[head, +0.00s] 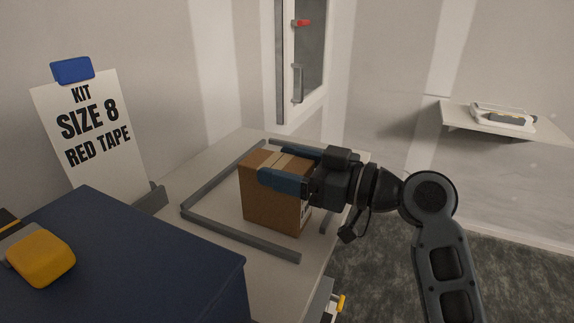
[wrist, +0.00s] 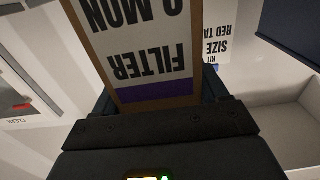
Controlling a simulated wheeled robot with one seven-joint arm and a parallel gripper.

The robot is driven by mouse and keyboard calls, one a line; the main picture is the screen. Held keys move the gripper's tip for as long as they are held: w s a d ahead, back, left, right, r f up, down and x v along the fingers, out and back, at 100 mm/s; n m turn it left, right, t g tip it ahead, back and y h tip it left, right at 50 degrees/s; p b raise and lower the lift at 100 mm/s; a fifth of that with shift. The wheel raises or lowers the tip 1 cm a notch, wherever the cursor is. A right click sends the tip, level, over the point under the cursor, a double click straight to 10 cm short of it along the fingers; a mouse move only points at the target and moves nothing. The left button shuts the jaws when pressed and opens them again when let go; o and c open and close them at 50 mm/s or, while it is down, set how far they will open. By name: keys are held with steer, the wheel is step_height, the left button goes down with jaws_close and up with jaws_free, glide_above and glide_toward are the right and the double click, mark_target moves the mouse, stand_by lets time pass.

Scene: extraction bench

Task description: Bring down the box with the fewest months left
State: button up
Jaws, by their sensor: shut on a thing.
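A brown cardboard box (head: 270,205) with a tan tape strip on top is between the fingers of my gripper (head: 293,172) in the head view. My gripper is shut on it from the right side. The box is inside a grey rail frame (head: 235,237) on the pale bench top; I cannot tell whether it touches the surface. In the wrist view the box (wrist: 145,45) carries a white label with a purple band. The label appears upside down and reads "FILTER" and part of a months line; the number is cut off.
A dark blue case (head: 130,250) with a yellow latch stands at the front left. A sign (head: 95,135) reads "KIT SIZE 8 RED TAPE". A wall shelf (head: 510,122) at right holds a white item. A cabinet door (head: 300,60) is on the back wall.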

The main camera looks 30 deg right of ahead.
steer(key=o, duration=1.5)
steer(key=shift+o, duration=0.2)
steer(key=shift+r, duration=0.15)
steer(key=b+v, duration=0.2)
steer(key=v, duration=1)
